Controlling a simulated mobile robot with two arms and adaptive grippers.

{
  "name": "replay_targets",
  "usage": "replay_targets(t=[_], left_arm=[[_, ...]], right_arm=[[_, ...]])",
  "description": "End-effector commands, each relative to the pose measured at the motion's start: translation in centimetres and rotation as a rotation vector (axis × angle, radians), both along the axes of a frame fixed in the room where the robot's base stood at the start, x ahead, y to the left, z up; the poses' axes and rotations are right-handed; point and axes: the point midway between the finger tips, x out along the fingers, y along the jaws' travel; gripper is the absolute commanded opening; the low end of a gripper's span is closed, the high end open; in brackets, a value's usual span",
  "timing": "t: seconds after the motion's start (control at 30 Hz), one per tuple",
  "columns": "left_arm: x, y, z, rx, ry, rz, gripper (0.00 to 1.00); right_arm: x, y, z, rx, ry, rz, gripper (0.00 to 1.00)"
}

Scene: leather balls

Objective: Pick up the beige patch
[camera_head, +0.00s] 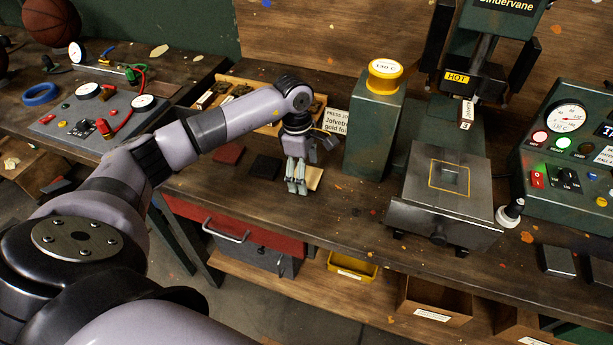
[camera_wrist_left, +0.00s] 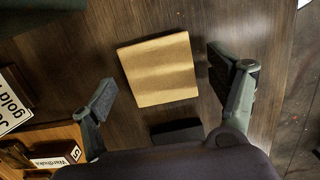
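The beige patch (camera_head: 315,178) lies flat on the wooden workbench, partly hidden behind my left gripper (camera_head: 297,188). In the left wrist view the beige patch (camera_wrist_left: 158,68) is a whole, roughly square, tan piece. My left gripper is open, with one finger on each side of the patch in that view and a gap to both edges. The gripper is empty and points down over the bench. My right gripper is not in view.
A black patch (camera_head: 265,167) and a dark red patch (camera_head: 229,153) lie to the left. A green post with a yellow button (camera_head: 384,75) and a hot press (camera_head: 450,180) stand to the right. A wooden tray (camera_head: 262,92) and a printed sign (camera_head: 338,120) are behind.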

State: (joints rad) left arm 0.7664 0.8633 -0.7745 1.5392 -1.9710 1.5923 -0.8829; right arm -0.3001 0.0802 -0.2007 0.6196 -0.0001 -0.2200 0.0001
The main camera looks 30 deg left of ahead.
Motion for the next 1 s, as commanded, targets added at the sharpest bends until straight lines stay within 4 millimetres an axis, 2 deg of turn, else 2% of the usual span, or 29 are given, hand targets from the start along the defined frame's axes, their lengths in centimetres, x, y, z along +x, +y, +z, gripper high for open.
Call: replay_targets(t=[0.07, 0.7, 1.0], left_arm=[[0.0, 0.01, 0.03, 0.0, 0.0, 0.0, 0.74], [0.0, 0.03, 0.06, 0.0, 0.0, 0.001, 0.31], [0.03, 0.03, 0.23, 0.0, -0.001, 0.001, 0.3]], right_arm=[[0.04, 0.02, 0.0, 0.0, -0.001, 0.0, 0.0], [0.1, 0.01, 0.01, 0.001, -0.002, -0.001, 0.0], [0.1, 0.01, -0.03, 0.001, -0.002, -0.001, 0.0]])
